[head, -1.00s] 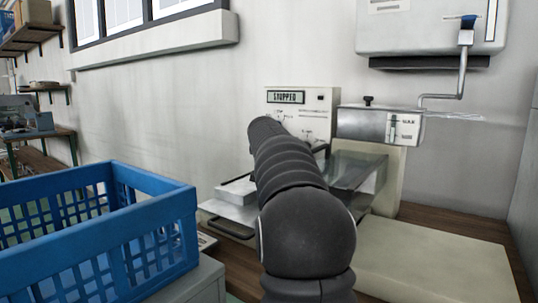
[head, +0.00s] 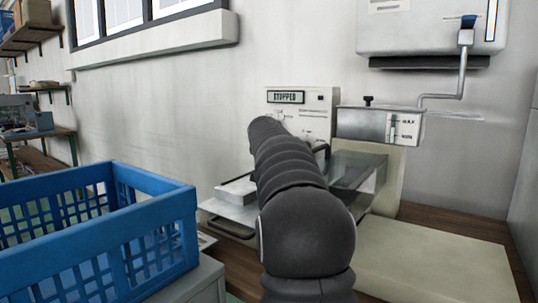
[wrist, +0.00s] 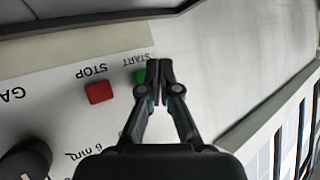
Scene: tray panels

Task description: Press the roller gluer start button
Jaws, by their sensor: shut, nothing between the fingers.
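The roller gluer's cream control panel (head: 321,98) stands against the wall, and its display (head: 286,97) reads STOPPED. In the wrist view the green button marked START (wrist: 139,76) lies just left of my fingertips, partly covered by them. The red button marked STOP (wrist: 98,92) is further left and clear. My gripper (wrist: 159,70) is shut and empty, its tips over the panel beside the green button. I cannot tell whether they touch it. In the head view my arm hides the gripper and the panel's lower left part.
A blue crate (head: 155,198) stands at the left on a grey surface. A metal unit with a scale (head: 403,130) and a clear cover (head: 362,172) are right of my arm. A black knob (wrist: 28,160) is at the wrist view's lower left. A cream block (head: 430,258) lies at front right.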

